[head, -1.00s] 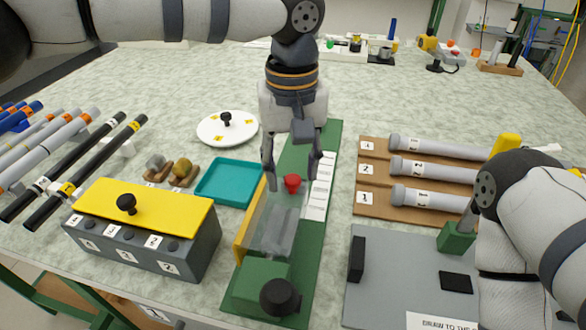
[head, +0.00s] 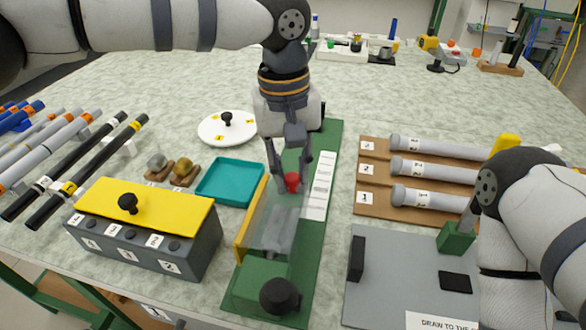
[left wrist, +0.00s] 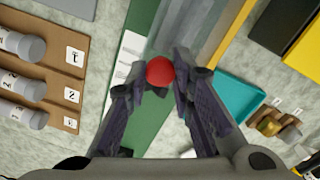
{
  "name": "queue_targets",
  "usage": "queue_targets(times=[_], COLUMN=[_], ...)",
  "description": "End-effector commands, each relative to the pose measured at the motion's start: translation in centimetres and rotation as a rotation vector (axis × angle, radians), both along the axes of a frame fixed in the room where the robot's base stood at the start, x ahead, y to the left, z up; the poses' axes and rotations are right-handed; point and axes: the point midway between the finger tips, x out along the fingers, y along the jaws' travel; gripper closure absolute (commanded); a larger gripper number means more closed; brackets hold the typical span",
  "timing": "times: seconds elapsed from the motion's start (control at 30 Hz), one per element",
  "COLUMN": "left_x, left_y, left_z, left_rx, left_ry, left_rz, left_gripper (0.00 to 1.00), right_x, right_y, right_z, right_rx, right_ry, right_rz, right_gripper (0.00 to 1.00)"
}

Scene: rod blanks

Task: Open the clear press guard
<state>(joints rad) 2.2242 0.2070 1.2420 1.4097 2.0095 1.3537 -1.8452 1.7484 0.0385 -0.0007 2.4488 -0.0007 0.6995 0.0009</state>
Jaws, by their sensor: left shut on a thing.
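The clear press guard (head: 271,222) is a see-through cover on the green press (head: 258,275), with a yellow strip (head: 249,222) along its left side. It appears down over the press bed. A red knob (head: 292,180) sits at its far end and also shows in the left wrist view (left wrist: 160,70). My left gripper (head: 290,184) is shut on the red knob, with one finger on each side, and comes down from above. In the left wrist view the gripper (left wrist: 160,82) has the knob between its fingertips. My right gripper is not in view; only its arm shows at the right.
A grey box with a yellow lid (head: 150,208) and a teal tray (head: 230,182) stand left of the press. A brown rack of grey rods (head: 375,200) and a grey plate (head: 400,270) lie to the right. A black knob (head: 280,296) is at the press's near end.

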Motion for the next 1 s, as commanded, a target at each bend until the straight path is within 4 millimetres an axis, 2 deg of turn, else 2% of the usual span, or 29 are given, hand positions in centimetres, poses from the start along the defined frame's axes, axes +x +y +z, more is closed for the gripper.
queue_targets(times=[0.27, 0.6, 1.0], left_x=[0.2, 0.6, 0.7], left_y=[1.2, 2.7, 3.5], left_z=[0.9, 1.4, 1.9], left_rx=[-0.187, -0.416, -0.543], left_ry=[0.040, 0.088, 0.110], left_rz=[0.005, 0.004, 0.001], left_gripper=[1.00, 1.00, 1.00], right_x=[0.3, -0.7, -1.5], right_y=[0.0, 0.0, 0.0], right_z=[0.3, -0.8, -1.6], right_rx=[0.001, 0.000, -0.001], right_ry=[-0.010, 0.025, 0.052], right_rz=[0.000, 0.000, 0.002], right_gripper=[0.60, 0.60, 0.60])
